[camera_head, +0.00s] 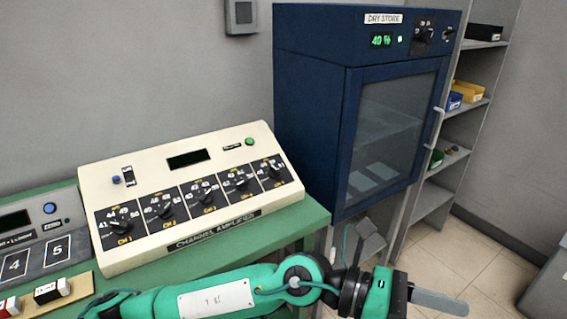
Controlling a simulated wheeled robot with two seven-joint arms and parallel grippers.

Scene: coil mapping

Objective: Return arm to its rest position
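My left arm (215,301), green with a white label plate, comes in from the lower left and stretches across the bottom of the head view. It ends in my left gripper (440,302) at the lower right, below the dry-store cabinet. The gripper's grey finger points right, seen edge-on, with nothing visible in it. Whether its fingers are apart cannot be told. My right gripper is not in view.
A cream channel amplifier (225,137) with several dials stands on the green bench (285,224). Left of it is a grey numbered panel (45,240). The blue dry-store cabinet (312,125) reads 40 %. Grey shelves (430,203) stand right; floor (450,262) is open there.

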